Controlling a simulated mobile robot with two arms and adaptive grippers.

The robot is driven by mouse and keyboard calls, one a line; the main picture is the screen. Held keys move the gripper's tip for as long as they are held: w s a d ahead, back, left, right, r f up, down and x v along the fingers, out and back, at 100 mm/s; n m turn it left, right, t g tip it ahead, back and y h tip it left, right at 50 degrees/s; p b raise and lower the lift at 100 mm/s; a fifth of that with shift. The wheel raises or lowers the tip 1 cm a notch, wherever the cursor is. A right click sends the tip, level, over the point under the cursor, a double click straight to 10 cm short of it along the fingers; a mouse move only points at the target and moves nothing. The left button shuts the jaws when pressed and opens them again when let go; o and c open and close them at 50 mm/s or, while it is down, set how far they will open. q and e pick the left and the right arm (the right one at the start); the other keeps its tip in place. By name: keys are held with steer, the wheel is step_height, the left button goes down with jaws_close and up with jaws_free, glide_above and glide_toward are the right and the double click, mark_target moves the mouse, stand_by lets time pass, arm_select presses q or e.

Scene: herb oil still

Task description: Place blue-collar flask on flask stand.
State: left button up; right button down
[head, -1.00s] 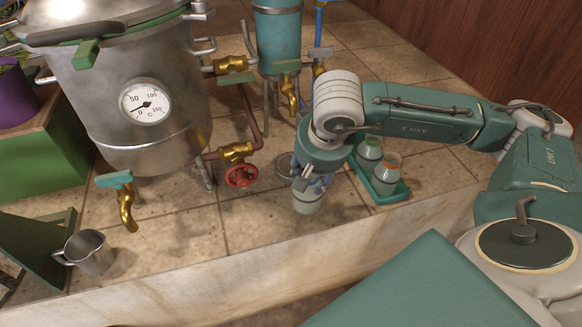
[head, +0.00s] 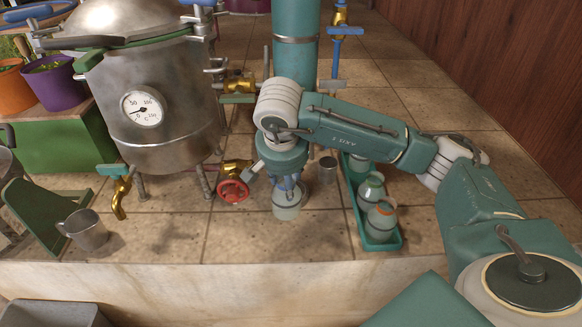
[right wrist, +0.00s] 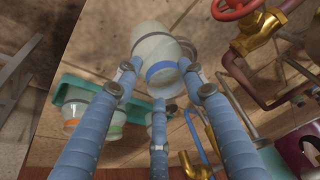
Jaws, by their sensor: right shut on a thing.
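The blue-collar flask (right wrist: 155,45) is pale, with a blue band, and sits between the blue fingers of my right gripper (right wrist: 160,80) in the right wrist view. In the head view my right gripper (head: 288,184) points down, shut on this flask (head: 287,208), near the front of the tiled top. I cannot tell whether the flask's base touches the tiles. A small grey metal cylinder (head: 327,170), possibly the flask stand, is just right of and behind the gripper. My left gripper is out of view.
A green tray (head: 383,245) holds several flasks, one orange-collared (head: 380,222), right of the gripper. A red valve wheel (head: 233,191) is close on the left. The steel still (head: 165,120) and a metal cup (head: 86,230) stand farther left. The counter's front edge is near.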

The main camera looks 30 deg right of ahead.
steer(key=w+d+f, duration=0.3)
steer(key=w+d, duration=0.4)
steer(key=w, duration=0.1)
steer(key=shift+w+f+b, duration=0.15)
steer(key=shift+f+b, duration=0.2)
steer(key=shift+f, duration=0.05)
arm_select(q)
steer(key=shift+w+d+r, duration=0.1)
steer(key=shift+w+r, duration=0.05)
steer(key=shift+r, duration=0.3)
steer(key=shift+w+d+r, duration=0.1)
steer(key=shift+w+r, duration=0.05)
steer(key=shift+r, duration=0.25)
arm_select(e)
steer(key=c, duration=1)
jaws_free()
steer(key=shift+r, duration=0.1)
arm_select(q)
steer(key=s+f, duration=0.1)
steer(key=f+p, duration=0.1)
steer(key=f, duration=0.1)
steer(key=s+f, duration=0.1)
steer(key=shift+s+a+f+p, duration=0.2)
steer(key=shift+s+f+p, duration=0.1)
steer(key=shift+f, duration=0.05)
arm_select(e)
steer(key=v, duration=1.2)
steer(key=shift+a, duration=0.1)
